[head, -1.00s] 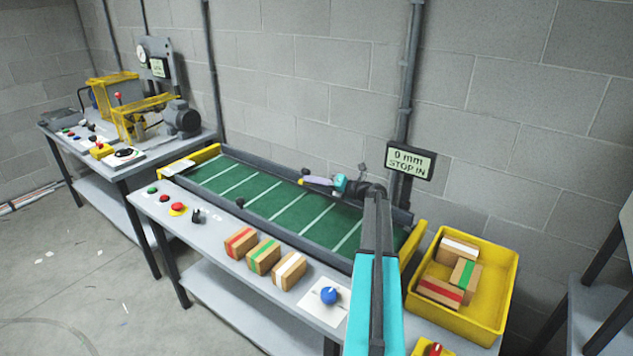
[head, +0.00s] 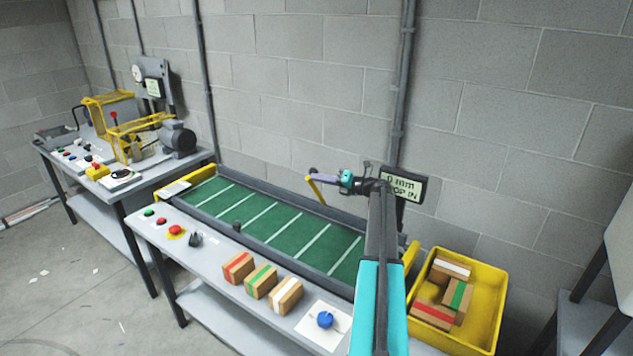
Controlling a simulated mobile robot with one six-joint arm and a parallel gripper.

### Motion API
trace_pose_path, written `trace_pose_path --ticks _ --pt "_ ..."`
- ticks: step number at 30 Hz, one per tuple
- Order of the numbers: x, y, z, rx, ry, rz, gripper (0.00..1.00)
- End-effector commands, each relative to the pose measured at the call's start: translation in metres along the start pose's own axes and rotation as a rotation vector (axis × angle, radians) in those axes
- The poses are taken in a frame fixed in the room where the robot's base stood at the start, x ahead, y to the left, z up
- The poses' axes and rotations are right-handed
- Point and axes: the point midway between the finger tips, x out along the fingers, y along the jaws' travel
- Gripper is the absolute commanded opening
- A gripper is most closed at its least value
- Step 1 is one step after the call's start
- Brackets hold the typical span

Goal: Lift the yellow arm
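The yellow arm (head: 316,191) is a short thin bar at the far rail of the green belt (head: 283,230). It slants up and to the left from near the rail. My gripper (head: 318,178) reaches left from the dark wrist, with a purple finger beside the yellow arm's upper end. They look to be touching, but I cannot be sure. Only one finger shows clearly, so its opening is unclear. A display (head: 404,187) on the wall is partly covered by my wrist and reads 0 mm, with part of a second line ending in "OP IN".
A yellow crate (head: 487,295) with blocks stands at the right. Another bench (head: 128,186) with a machine stands at the left.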

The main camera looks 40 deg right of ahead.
Motion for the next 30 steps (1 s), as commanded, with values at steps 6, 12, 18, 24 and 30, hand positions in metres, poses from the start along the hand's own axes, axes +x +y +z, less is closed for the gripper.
trace_pose_path --ticks 6,12,18,24,30 --pt "0.000 0.000 0.004 -0.001 0.000 0.001 0.00" --pt "0.001 0.000 0.004 -0.001 0.000 0.001 0.00" --pt "0.001 0.001 0.003 -0.001 0.001 0.001 0.00" --pt "0.001 0.005 -0.003 -0.001 0.002 0.002 0.00" --pt "0.001 0.014 -0.016 -0.001 0.004 0.003 0.00"
